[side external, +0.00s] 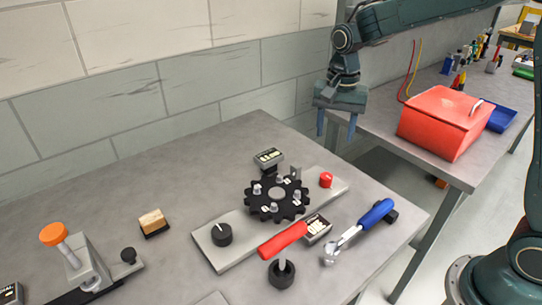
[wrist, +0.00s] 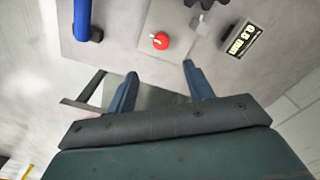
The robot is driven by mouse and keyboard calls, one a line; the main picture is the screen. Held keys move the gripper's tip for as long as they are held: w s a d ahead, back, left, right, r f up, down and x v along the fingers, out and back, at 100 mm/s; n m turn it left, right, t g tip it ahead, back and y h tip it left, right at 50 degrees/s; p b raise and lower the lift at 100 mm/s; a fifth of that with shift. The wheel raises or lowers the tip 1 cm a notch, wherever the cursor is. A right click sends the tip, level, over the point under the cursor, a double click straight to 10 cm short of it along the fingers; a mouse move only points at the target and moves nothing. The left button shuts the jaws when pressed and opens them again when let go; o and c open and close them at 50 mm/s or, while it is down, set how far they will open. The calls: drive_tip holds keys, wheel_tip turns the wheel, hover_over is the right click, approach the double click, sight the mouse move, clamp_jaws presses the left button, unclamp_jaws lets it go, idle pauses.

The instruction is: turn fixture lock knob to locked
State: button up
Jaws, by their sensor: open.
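The fixture is a light grey plate (side external: 240,243) on the table, with a dark toothed wheel (side external: 262,207) mounted at its middle. A black knob (side external: 222,234) with a pale pointer line sits at its near left end. A red knob (side external: 326,180) sits at its far right end. The red knob also shows in the wrist view (wrist: 160,40), with a small white mark on top. I cannot tell which knob is the lock. My gripper (side external: 336,132) is open and empty, above and beyond the red-knob end; its two blue fingers also show in the wrist view (wrist: 160,75).
A blue-handled tool (side external: 376,214) and a red-handled tool (side external: 283,241) lie near the plate. A labelled dark block (side external: 268,157) stands behind the wheel. An orange-topped clamp (side external: 54,234) and a wooden block (side external: 153,223) are at left. A red box (side external: 440,123) is on another table.

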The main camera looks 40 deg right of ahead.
sight(327, 176)
drive_tip(key=shift+w+f, duration=0.25)
drive_tip(key=shift+f, duration=0.15)
wheel_tip(327, 176, down, 14)
drive_tip(key=shift+r, duration=0.25)
idle(0.5)
drive_tip(key=c, duration=1)
